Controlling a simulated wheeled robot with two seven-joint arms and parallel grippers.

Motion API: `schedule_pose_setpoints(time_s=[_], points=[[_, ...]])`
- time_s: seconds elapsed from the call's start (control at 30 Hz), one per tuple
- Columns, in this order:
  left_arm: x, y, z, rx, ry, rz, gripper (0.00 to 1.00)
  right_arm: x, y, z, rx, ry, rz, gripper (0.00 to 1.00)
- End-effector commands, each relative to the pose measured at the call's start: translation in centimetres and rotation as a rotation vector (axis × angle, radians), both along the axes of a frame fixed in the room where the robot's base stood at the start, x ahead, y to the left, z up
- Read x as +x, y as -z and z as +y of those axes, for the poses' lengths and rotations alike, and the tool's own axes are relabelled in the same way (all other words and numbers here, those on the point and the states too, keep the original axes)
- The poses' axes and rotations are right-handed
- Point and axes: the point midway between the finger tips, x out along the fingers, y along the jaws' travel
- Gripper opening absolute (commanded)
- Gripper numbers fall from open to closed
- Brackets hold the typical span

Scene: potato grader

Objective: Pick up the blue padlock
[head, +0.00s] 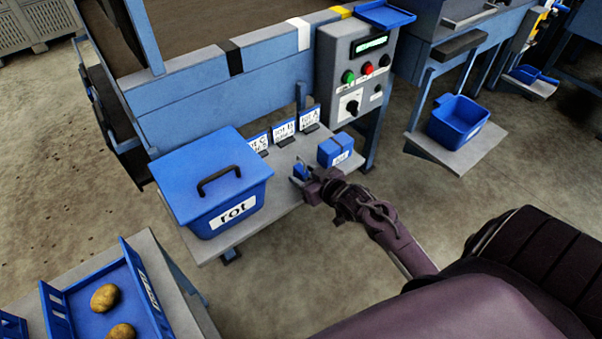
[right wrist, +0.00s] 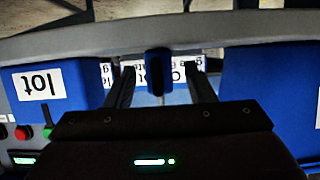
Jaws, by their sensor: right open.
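The small blue padlock (head: 299,170) is on the grey shelf, partly hidden by my right gripper (head: 304,181). In the right wrist view a dark blue body (right wrist: 157,62), which appears to be the padlock, shows between the two fingers of my right gripper (right wrist: 159,70). A gap shows on each side of it, so the fingers are apart from it. My right gripper is open and empty. My left gripper is in neither view.
A lidded blue bin (head: 212,183) marked "rot" stands left of the gripper. A small blue box (head: 335,150) stands close on its right. Several lot cards (head: 284,131) stand behind, below the control box (head: 355,75). A potato tray (head: 140,272) is at lower left.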

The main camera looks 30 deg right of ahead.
Motion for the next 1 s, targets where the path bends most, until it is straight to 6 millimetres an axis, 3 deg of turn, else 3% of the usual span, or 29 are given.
schedule_pose_setpoints(time_s=[0.1,0.33,0.7,1.0], points=[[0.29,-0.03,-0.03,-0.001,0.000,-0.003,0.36,0.95,0.39,0.03,0.000,0.001,-0.001,0.49],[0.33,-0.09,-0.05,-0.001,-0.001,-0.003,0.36,1.02,0.46,0.07,-0.001,0.001,0.001,0.49],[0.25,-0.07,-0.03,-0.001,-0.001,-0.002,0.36,1.00,0.45,0.07,-0.001,0.000,0.000,0.02],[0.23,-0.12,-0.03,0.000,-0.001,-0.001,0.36,1.04,0.16,0.06,-0.001,0.001,-0.002,0.01]])
